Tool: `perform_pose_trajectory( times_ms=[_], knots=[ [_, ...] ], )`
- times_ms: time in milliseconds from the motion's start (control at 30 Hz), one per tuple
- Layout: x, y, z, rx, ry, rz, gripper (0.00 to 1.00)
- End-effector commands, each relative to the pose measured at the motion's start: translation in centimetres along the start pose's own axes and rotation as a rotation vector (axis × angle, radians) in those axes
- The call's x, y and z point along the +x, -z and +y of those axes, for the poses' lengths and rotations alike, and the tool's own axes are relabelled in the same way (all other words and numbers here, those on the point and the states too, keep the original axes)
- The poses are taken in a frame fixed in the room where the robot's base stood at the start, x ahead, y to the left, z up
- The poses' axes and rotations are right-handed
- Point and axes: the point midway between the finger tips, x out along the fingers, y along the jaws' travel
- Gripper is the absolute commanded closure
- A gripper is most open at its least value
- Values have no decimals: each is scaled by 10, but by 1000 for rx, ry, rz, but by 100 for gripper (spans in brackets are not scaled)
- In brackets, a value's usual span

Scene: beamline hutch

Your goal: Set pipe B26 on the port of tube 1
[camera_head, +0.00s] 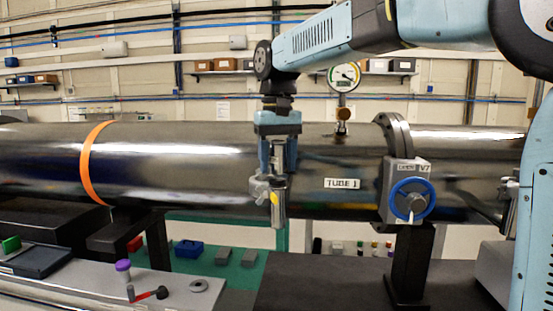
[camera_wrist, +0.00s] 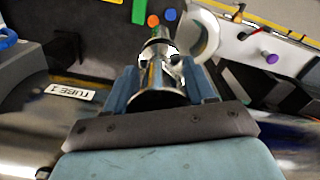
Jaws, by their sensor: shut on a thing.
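My gripper (camera_head: 278,168) hangs fingers-down in front of tube 1 (camera_head: 225,180), a long, shiny steel cylinder with a "TUBE 1" label (camera_head: 342,184). The gripper is shut on a short, shiny metal pipe (camera_head: 279,208), which hangs upright with a yellow mark on its side. No B26 lettering can be read on it. In the wrist view the pipe (camera_wrist: 157,98) sits between the two blue fingers (camera_wrist: 160,78). The "TUBE 1" label (camera_wrist: 70,92) is at the left there. I cannot make out an open port on the tube.
A dial gauge (camera_head: 343,78) stands on top of the tube. A valve with a blue handwheel (camera_head: 411,199) is to the right. A grey bench (camera_head: 90,290) at lower left carries a purple knob (camera_head: 123,265) and a red-handled part. A black block (camera_head: 320,282) lies below.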

Motion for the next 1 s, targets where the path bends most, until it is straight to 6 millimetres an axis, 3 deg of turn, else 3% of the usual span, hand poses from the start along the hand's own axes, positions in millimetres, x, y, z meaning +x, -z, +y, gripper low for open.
perform_pose_trajectory(
  times_ms=[467, 500, 767, 1000],
  knots=[
    [3, 0, 0, 0, 0, 0, 82],
    [3, 0, 0, 0, 0, 0, 42],
    [3, 0, 0, 1, 0, 0, 17],
    [3, 0, 0, 1, 0, 0, 16]
  ],
)
